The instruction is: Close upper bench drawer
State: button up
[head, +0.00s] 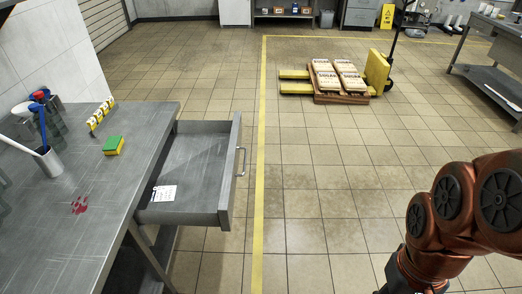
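The upper bench drawer (229,185) is pulled out from the right side of the grey metal bench (100,200) in the head view. Its inside shows, with a small white printed label or paper (163,193) near the front left corner. A bar handle (241,161) is on its outer face, toward the right. My arm is at the lower right, well apart from the drawer, with open floor between them. My gripper is not visible in the frame.
A yellow floor line (258,200) runs past the drawer. A yellow pallet jack (377,72) with sacks stands farther back. The tiled floor between is clear.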

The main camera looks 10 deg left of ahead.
aim_at(201, 158)
jog(key=i, duration=0.55)
jog(key=u, duration=0.75)
jog(key=i, duration=0.45)
jog(key=u, duration=0.55)
